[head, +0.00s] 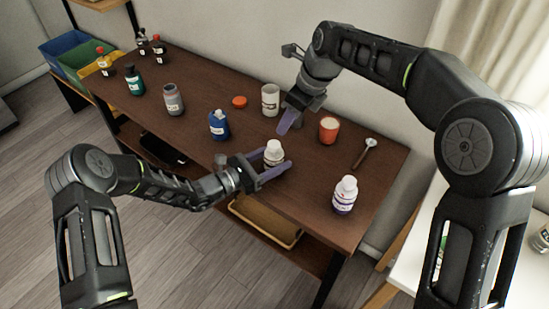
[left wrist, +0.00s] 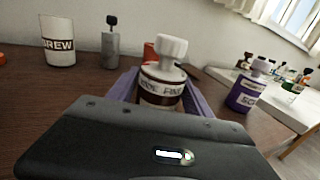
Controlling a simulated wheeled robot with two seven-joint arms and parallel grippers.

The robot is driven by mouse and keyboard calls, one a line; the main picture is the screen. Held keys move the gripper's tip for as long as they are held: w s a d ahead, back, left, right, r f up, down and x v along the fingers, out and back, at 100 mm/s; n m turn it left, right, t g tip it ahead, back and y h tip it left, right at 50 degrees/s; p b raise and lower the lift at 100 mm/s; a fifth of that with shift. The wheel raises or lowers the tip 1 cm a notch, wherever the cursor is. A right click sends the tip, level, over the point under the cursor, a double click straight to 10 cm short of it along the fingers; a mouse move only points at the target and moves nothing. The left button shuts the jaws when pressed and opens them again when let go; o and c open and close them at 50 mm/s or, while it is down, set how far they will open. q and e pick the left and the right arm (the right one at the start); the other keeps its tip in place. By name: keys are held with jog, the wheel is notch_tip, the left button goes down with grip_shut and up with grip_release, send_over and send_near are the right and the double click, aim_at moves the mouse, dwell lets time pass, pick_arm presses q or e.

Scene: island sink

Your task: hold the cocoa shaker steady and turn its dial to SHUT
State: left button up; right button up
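The palm hides the shaker's lower part. My right gripper (head: 287,126) hangs behind the shaker, its fingers pointing down and overlapping; I cannot see a gap or anything held.
Behind are a white canister (head: 270,100), an orange cup (head: 328,130) and an orange lid (head: 239,102). The table's front edge is near.

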pick_arm(q)
jog(key=c, duration=1.1)
dwell(1.0)
